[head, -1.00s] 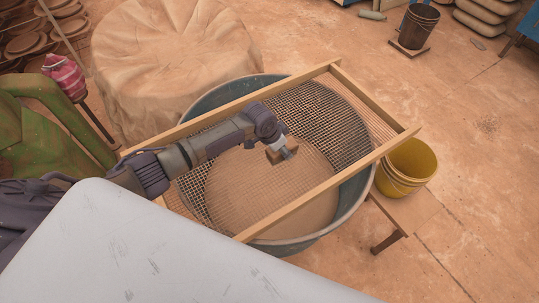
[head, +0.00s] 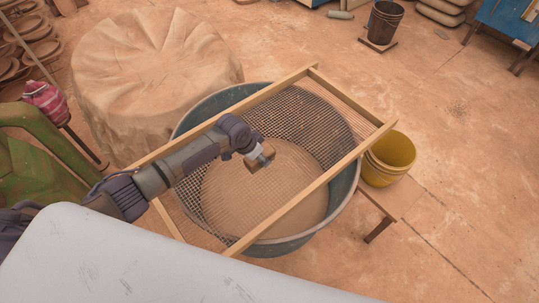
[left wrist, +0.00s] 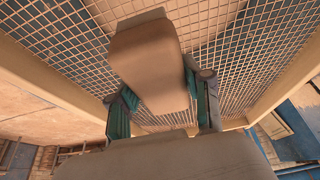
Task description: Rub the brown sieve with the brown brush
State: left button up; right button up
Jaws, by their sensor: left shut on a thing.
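The brown sieve (head: 318,195) is a wooden frame with wire mesh, lying across the top of a large grey-blue tub. My left gripper (head: 262,160) is over the middle of the mesh and is shut on the brown brush (head: 258,168), a small brown block. In the left wrist view, the brush (left wrist: 150,65) sits between the fingers of the left gripper (left wrist: 160,105), with the mesh and sieve frame (left wrist: 270,85) behind it. I cannot tell whether the brush touches the mesh. My right gripper is not in view.
The tub (head: 345,190) holds light brown material under the mesh. A yellow bucket (head: 388,160) stands on a small wooden bench (head: 395,200) at the right. A cloth-covered mound (head: 150,75) is behind, and a green chair (head: 35,170) is at the left.

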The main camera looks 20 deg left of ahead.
pick_arm(q)
notch_tip(320, 180, up, 2)
jog(key=shift+r+p, duration=0.1)
jog(key=shift+p, duration=0.6)
notch_tip(320, 180, up, 2)
jog(key=shift+r+p, duration=0.2)
jog(key=shift+p, duration=0.95)
jog(key=shift+s, duration=0.1)
